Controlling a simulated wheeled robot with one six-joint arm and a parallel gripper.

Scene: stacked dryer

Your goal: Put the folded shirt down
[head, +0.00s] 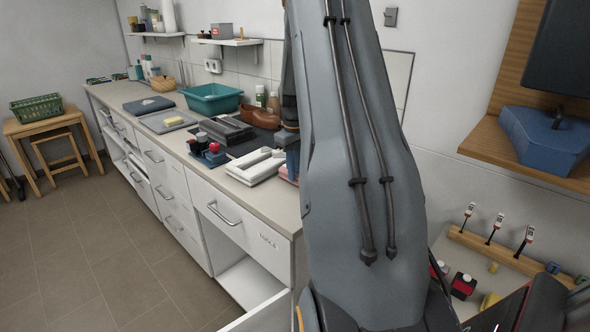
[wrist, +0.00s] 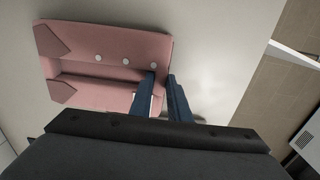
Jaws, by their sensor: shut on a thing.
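The folded shirt (wrist: 110,42) is pink, with a collar at its left end and a row of white buttons. In the wrist view it lies flat above or on the pale counter; I cannot tell whether it touches. My gripper (wrist: 163,80) has two dark blue fingers at the shirt's right edge, one over the cloth and one just outside it. The fingers are shut on that edge. In the head view only a bit of the pink shirt (head: 285,172) shows beside my arm, near the counter's right end. The rest is hidden behind my arm.
A drawer or door panel (head: 262,313) juts out below the counter.

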